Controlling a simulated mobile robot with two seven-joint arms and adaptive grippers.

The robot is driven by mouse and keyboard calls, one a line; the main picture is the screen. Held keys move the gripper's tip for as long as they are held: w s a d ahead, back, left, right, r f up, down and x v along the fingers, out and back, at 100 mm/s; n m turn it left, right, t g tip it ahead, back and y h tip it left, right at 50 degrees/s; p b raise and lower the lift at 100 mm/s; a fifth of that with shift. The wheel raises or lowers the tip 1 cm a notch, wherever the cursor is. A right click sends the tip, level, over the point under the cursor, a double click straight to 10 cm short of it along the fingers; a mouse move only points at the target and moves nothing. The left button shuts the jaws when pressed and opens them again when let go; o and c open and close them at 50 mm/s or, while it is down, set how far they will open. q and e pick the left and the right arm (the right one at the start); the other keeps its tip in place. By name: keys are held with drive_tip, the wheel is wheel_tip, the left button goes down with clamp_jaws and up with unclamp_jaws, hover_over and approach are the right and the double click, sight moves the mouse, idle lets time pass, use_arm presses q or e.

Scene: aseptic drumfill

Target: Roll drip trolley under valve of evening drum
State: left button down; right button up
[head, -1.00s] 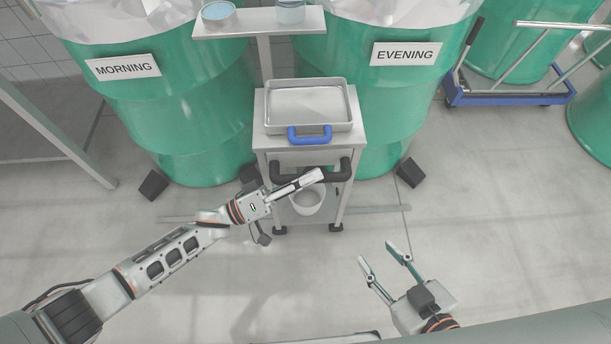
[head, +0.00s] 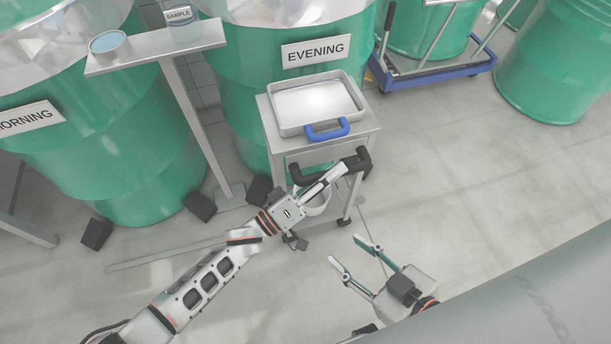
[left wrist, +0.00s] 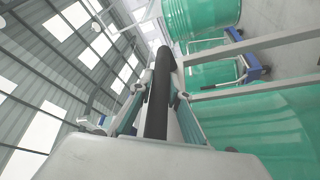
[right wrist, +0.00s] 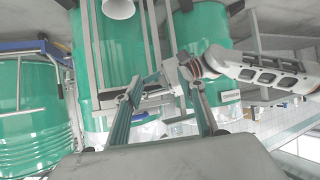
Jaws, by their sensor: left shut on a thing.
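The drip trolley (head: 282,145) stands in front of the evening drum (head: 236,93), which bears the EVENING label (head: 315,51). A white bucket (head: 316,204) on the lower level is partly hidden by the gripper. My right gripper (head: 350,254) is open and empty, low to the right of the left one. The drum's valve is not visible.
The morning drum (head: 130,165) stands at left. Black wedge-like blocks (head: 199,206) lie by the drums. A blue cart (head: 440,72) stands behind right. Floor at right is clear.

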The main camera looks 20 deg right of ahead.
sight(363, 161)
use_arm(q)
drive_tip(key=d, duration=0.4)
drive_tip(key=shift+s+d+b, duration=0.15)
drive_tip(key=shift+d+b, duration=0.05)
drive_tip(key=shift+b, duration=0.1)
drive_tip(key=shift+d, duration=0.2)
use_arm(e)
drive_tip(key=shift+w+a+r+t, duration=0.3)
drive_tip(key=shift+w+a+r, duration=0.2)
drive_tip(key=shift+r, duration=0.1)
use_arm(q)
drive_tip(key=shift+r, duration=0.1)
use_arm(e)
drive_tip(key=shift+s, duration=0.1)
use_arm(q)
drive_tip(key=c, duration=1.9)
unclamp_jaws()
drive_tip(key=shift+d, duration=0.2)
drive_tip(key=v, duration=1.2)
use_arm(e)
drive_tip(key=shift+s+d+f, duration=0.15)
drive_tip(key=shift+d+f, duration=0.05)
drive_tip(key=shift+f, duration=0.1)
